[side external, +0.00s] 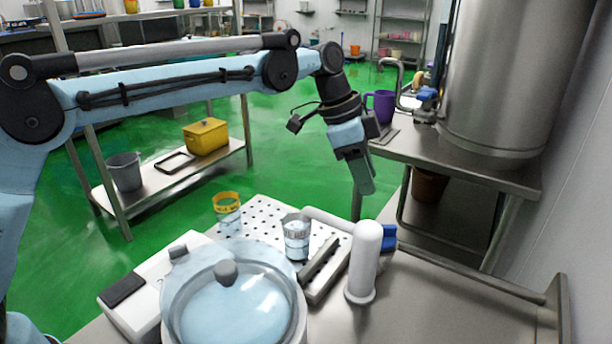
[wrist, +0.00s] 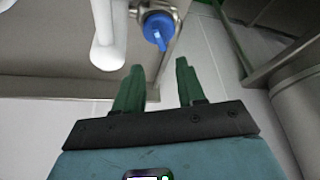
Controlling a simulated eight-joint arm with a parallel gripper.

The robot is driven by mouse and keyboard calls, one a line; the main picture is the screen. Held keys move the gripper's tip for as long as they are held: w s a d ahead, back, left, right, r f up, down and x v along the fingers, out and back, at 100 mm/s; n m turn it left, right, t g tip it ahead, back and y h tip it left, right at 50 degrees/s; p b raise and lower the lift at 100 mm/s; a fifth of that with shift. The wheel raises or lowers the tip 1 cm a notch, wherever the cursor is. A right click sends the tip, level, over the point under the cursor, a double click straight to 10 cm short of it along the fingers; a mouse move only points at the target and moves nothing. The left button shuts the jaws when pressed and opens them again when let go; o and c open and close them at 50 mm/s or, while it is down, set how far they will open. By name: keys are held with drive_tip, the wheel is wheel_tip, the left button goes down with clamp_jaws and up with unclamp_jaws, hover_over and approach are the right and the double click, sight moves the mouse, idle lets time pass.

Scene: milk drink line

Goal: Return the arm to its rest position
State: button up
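My gripper (side external: 367,190) hangs from the light blue arm, above and behind the work table in the side external view. In the wrist view my gripper (wrist: 156,82) shows two green fingers spread apart with nothing between them. The fingers touch nothing that I can see. Ahead of them in the wrist view is a blue tap handle (wrist: 158,28) beside a white spout (wrist: 106,48). The blue handle also shows in the side external view (side external: 389,238), behind the white upright cylinder (side external: 364,262).
A clear cup (side external: 297,238) stands by the white spout. A cup with a yellow rim (side external: 228,212) stands on the perforated plate (side external: 262,212). A lidded bowl machine (side external: 235,300) is in front. A steel tank (side external: 515,80) and purple jug (side external: 380,106) are at right.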

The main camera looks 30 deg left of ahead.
drive_tip(key=shift+v, duration=0.8)
drive_tip(key=s+a+r+n+t+y, duration=0.25)
drive_tip(key=s+a+n, duration=0.55)
drive_tip(key=a, duration=0.4)
drive_tip(key=s+a+f+n+t+y, duration=0.1)
drive_tip(key=s+a+f+n, duration=0.1)
drive_tip(key=s+a+f, duration=0.2)
drive_tip(key=s+a+f+n+t, duration=0.2)
drive_tip(key=s+a+f, duration=0.3)
drive_tip(key=s, duration=0.4)
drive_tip(key=shift+s+a+n+y, duration=0.2)
drive_tip(key=shift+s+n+y, duration=0.15)
drive_tip(key=shift+n, duration=0.35)
